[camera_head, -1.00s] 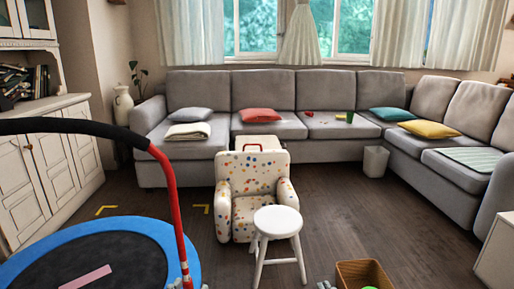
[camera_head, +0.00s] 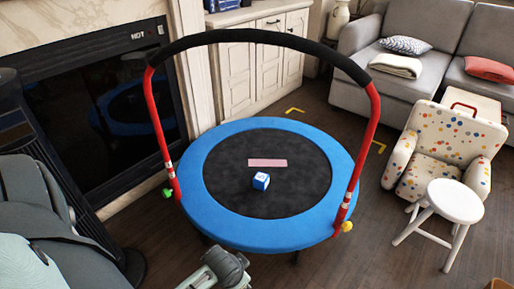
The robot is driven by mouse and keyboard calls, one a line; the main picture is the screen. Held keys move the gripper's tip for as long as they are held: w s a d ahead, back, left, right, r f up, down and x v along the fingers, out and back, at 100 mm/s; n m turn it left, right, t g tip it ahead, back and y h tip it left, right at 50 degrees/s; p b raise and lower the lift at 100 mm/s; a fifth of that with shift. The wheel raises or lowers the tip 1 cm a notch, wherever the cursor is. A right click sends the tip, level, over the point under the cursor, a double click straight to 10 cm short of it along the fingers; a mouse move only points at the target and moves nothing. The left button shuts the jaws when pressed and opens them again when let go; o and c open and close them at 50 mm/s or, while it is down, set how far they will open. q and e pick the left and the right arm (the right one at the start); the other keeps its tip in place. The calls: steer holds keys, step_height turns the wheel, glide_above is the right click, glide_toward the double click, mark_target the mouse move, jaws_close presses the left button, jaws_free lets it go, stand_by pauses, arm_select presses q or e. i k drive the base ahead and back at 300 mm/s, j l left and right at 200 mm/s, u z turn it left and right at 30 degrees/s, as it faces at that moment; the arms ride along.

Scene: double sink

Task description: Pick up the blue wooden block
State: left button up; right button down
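A small blue block (camera_head: 261,181) with a pale marking lies on the black mat of the round trampoline (camera_head: 270,232), a little below the mat's middle. A flat pink strip (camera_head: 267,163) lies just behind it on the same mat. One of my grippers, grey, pokes in at the bottom edge near the trampoline's front rim, well short of the block. Its fingers are not clear, and I cannot tell which gripper it is or whether it is open.
The trampoline has a tall red and black handlebar (camera_head: 262,37) arching over the mat. A dark fireplace (camera_head: 110,110) stands at left, with a grey chair (camera_head: 40,215) in front. A white stool (camera_head: 455,203) and dotted armchair (camera_head: 440,150) stand at right. Dark floor between is clear.

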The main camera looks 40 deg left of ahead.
mark_target(261, 181)
steer(key=u, duration=1.15)
